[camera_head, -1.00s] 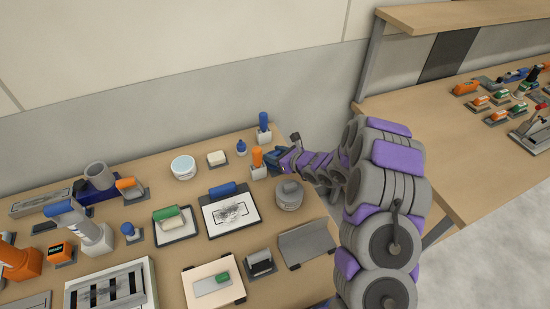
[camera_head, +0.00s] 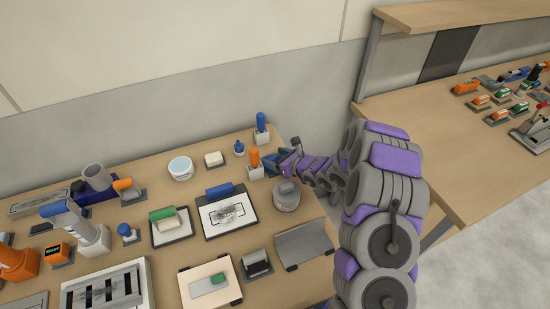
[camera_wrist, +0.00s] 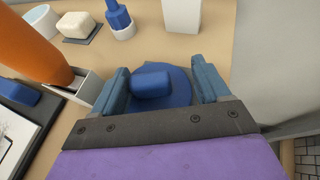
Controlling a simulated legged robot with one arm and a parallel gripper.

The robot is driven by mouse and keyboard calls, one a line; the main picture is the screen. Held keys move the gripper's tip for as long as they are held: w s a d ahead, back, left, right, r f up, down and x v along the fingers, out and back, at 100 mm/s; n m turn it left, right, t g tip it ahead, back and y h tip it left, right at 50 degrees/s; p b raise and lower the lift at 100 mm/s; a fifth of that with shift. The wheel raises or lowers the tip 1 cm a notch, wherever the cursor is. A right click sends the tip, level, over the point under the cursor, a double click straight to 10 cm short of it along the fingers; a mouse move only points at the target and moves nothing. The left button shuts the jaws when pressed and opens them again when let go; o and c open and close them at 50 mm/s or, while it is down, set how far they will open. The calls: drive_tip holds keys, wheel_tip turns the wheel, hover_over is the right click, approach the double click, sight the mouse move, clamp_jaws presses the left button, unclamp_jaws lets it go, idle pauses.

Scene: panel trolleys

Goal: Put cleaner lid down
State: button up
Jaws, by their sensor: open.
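The blue cleaner lid (camera_wrist: 180,92), a round disc with a raised blue knob (camera_wrist: 152,84), is at the tabletop in the wrist view, between the fingers of my gripper (camera_wrist: 160,75). The fingers stand apart on either side of the knob, with a visible gap on the right. Whether the lid lies flat on the wood cannot be told for certain, as my gripper body hides its near edge. In the head view my gripper (camera_head: 274,160) is low at the table's back right, and the lid cannot be told apart from it there.
An orange-handled tool in a white holder (camera_head: 255,172) stands close left of my gripper. A white block with a blue handle (camera_head: 262,136) and a small blue bottle (camera_head: 239,149) are behind. The table's right edge is near.

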drive_tip(key=shift+r, duration=0.1)
drive_tip(key=shift+a+r+p, duration=0.1)
drive_tip(key=shift+r+p, duration=0.2)
drive_tip(key=shift+p, duration=0.05)
drive_tip(key=p+v, duration=0.1)
drive_tip(key=v, duration=1)
drive_tip(key=shift+s+d+p, duration=0.1)
drive_tip(key=shift+d+p, duration=0.25)
drive_tip(key=shift+s+r, duration=0.1)
drive_tip(key=shift+s, duration=0.05)
drive_tip(key=shift+a, duration=0.2)
